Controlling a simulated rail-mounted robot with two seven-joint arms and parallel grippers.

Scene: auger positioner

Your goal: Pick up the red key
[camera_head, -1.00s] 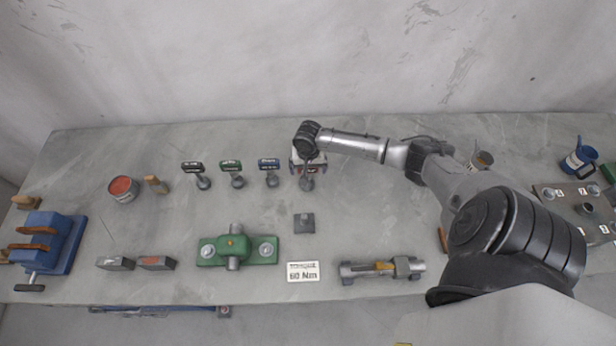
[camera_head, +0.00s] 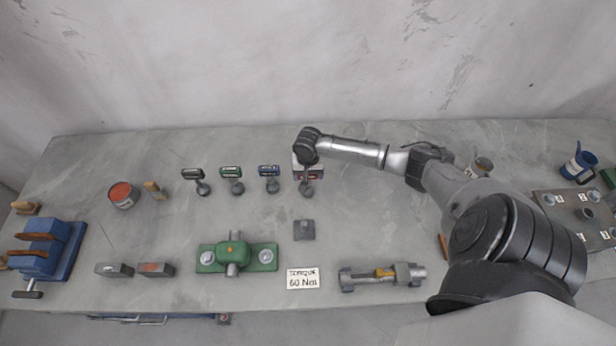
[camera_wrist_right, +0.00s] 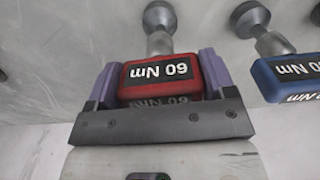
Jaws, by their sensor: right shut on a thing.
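The red key (camera_wrist_right: 162,78) has a red handle with a black label reading "60 Nm", upside down in the right wrist view, and a grey shaft with a round end. My right gripper (camera_wrist_right: 158,75) is shut on its handle, one purple finger on each side. In the head view my right gripper (camera_head: 307,165) is over the right end of the row of keys, and the wrist hides most of the red key. I cannot tell whether the key touches the table. My left gripper is not in view.
A blue key (camera_head: 269,172), a green key (camera_head: 231,172) and a black key (camera_head: 194,175) stand to the left in the row. A green fixture (camera_head: 262,257), a small grey block (camera_head: 304,230) and a "Torque 60 Nm" card (camera_head: 303,278) lie in front. The wall is behind.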

